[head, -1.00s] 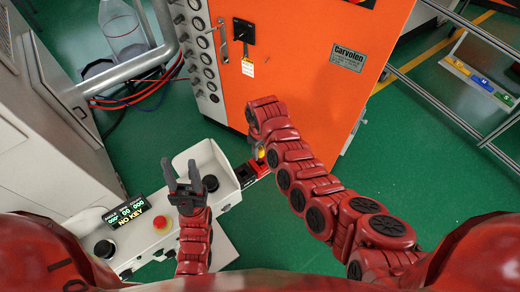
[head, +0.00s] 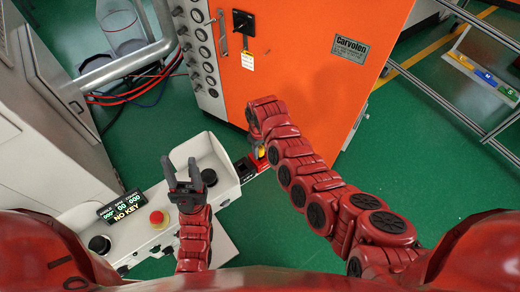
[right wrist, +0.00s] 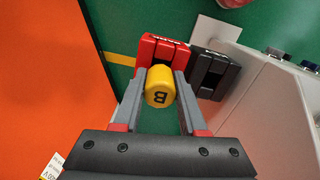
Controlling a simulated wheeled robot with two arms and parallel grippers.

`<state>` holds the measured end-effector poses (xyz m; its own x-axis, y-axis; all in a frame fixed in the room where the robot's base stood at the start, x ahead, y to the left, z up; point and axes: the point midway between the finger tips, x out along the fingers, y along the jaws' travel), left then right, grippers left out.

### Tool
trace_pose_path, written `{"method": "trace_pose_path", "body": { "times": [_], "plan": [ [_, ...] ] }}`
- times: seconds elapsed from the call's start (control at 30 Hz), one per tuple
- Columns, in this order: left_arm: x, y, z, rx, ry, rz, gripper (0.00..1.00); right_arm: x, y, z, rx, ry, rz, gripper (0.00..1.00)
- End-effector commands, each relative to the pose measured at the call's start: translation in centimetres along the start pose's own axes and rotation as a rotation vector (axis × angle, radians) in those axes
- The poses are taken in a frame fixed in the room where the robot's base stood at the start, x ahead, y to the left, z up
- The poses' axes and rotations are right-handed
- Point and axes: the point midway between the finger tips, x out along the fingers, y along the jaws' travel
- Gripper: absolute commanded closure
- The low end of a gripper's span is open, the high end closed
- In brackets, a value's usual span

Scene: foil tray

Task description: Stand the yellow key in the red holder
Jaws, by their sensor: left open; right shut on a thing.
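The yellow key (right wrist: 159,86) has a round cap marked "B" and sits between the fingers of my right gripper (right wrist: 160,82), which is shut on it. In the head view, a bit of the yellow key (head: 261,153) shows beside my right arm. The red holder (right wrist: 158,48) has a dark slot and lies just beyond the key in the right wrist view. The key overlaps its near edge there; I cannot tell whether they touch. The key's lower part is hidden. My left gripper (head: 181,170) is open and empty over the white console.
A black holder (right wrist: 212,72) stands beside the red one, at the end of the white console (head: 222,152). The console has a red button (head: 158,219), black knobs and a display (head: 122,207) reading "NO KEY". An orange cabinet (head: 300,60) stands close behind my right arm.

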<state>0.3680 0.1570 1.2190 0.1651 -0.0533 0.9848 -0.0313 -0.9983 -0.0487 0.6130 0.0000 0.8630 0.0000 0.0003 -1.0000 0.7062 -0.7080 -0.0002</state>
Motion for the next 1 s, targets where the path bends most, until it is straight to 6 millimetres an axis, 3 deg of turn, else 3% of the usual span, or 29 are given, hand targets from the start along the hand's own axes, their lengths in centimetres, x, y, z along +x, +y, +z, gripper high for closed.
{"method": "trace_pose_path", "body": {
  "times": [0.03, 0.2, 0.67, 1.0],
  "plan": [
    [0.0, 0.0, 0.0, 0.0, 0.0, 0.0, 0.5, 0.0, 0.0, 0.0, 0.0, 0.0, 0.0, 0.53],
    [0.0, 0.0, 0.0, 0.0, 0.0, 0.0, 0.5, 0.0, 0.0, 0.0, 0.0, 0.0, 0.0, 0.24],
    [-0.3, 0.0, 0.1, 0.0, 0.0, 0.0, 0.5, -0.7, 0.0, -0.1, -0.001, -0.001, 0.001, 0.24],
    [-1.9, 0.1, 0.3, 0.0, 0.0, 0.0, 0.5, -5.3, 0.0, -0.2, 0.001, 0.007, 0.002, 0.24]
  ]
}}
